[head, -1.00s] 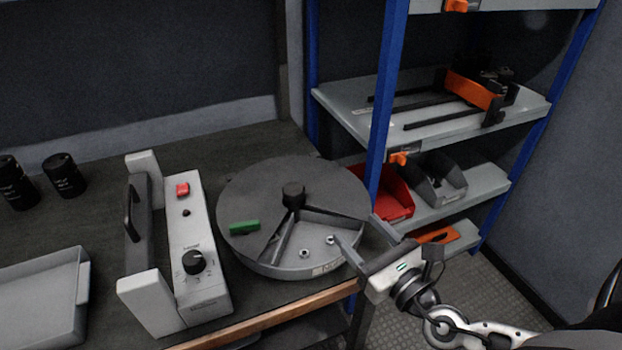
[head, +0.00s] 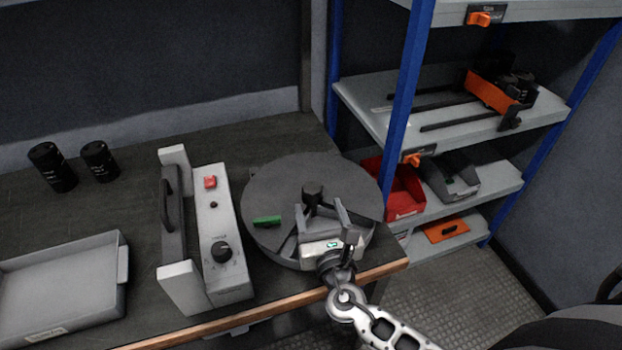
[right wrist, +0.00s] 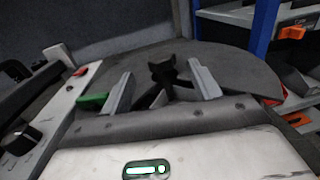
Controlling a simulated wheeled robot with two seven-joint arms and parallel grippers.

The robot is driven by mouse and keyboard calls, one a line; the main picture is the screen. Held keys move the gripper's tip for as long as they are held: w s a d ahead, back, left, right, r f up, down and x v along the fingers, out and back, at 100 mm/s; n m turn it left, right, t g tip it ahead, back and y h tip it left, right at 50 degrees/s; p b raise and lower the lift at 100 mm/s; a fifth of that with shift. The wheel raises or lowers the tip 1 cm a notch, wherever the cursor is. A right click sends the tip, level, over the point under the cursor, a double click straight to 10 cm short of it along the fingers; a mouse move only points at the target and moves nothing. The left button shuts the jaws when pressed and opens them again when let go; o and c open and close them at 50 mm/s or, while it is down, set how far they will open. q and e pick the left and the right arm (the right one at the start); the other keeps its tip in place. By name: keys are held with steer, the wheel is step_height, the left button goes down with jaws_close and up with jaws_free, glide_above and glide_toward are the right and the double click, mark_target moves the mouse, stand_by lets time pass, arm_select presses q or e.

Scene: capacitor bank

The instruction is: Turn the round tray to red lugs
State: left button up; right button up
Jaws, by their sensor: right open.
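The round tray (head: 350,179) is a dark grey disc with a raised centre knob (head: 313,193) and an open sector at its front. A green block (head: 267,221) sits at its left side; the block also shows in the right wrist view (right wrist: 91,101). My right gripper (head: 319,213) is open and empty over the tray's front, its fingers pointing at the knob and apart from each other. In the right wrist view the knob (right wrist: 163,70) stands between and beyond the fingertips. My gripper hides most of the open sector. No red lugs show. My left gripper is not in view.
A grey box with a dial and red button (head: 210,183) stands close left of the tray. A grey bin (head: 60,262) and two black cylinders (head: 98,160) are farther left. A blue-post shelf (head: 405,100) with a red bin (head: 403,198) stands right.

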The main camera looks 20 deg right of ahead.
mark_target(308, 183)
steer(key=x, duration=0.8)
steer(key=shift+w+d, duration=0.15)
steer(key=shift+w, duration=0.25)
jaws_close()
steer(key=shift+f+n+y+b, duration=0.15)
steer(key=shift+n+y+b, duration=0.25)
steer(key=shift+n+y, duration=0.5)
steer(key=y+b, duration=0.1)
steer(key=n+y+b, duration=0.1)
steer(key=y, duration=0.1)
steer(key=shift+w+f+n, duration=0.1)
steer(key=shift+f+n, duration=0.05)
steer(key=shift+n, duration=0.15)
steer(key=shift+a+n+y+b, duration=0.25)
steer(key=shift+n+y+b, duration=0.35)
steer(key=shift+y, duration=0.4)
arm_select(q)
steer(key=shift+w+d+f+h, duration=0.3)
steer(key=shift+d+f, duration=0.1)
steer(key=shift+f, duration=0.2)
arm_select(e)
steer(key=shift+r, duration=0.3)
